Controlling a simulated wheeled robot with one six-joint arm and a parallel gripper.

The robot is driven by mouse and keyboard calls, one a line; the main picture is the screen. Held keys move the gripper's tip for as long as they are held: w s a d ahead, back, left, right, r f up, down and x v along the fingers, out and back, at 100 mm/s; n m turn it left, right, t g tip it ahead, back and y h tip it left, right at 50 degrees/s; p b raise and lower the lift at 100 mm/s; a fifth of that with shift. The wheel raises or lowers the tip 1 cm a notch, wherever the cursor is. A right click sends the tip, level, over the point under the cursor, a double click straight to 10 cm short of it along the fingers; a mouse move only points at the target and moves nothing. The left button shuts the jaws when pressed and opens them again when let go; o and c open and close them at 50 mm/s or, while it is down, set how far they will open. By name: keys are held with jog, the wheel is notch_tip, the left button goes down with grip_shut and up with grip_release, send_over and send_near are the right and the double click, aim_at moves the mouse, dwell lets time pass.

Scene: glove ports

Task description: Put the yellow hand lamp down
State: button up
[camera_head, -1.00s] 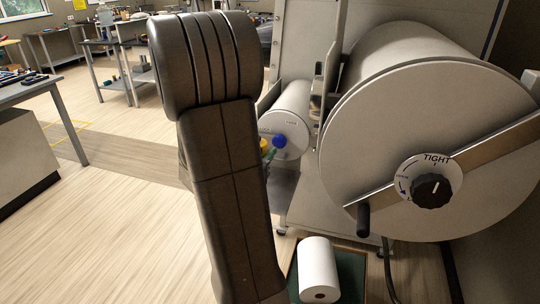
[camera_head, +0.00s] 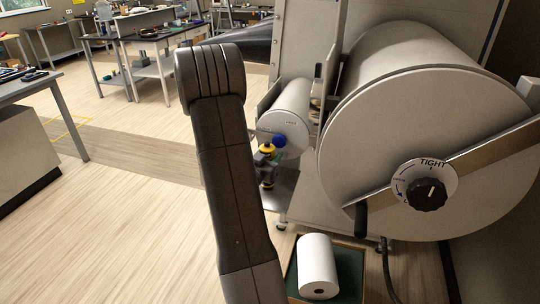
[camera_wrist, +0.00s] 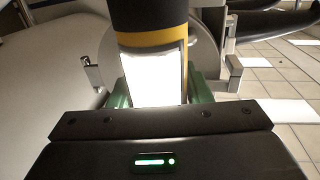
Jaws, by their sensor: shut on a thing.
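The yellow hand lamp (camera_wrist: 152,38) shows large in the wrist view, with a dark body, a yellow band and a bright white lit panel. My gripper (camera_wrist: 160,92) is shut on it, with green fingers on both sides of the lit part. In the head view the lamp (camera_head: 267,149) shows as a small yellow and dark shape just right of my arm, in front of the smaller roller. My arm hides part of it and most of the gripper there. I cannot tell what is directly beneath the lamp.
A large grey drum (camera_head: 415,150) with a TIGHT dial (camera_head: 427,193) fills the right. A smaller roller (camera_head: 290,120) with a blue knob (camera_head: 279,140) is left of it. Open floor (camera_head: 120,230) lies left; workbenches stand behind.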

jog(key=shift+w+d+f, duration=0.1)
jog(key=shift+w+f, duration=0.05)
jog(key=shift+f, duration=0.05)
jog(key=shift+f, duration=0.25)
jog(key=o, duration=1.2)
jog(key=shift+c, duration=0.2)
jog(key=shift+r, duration=0.1)
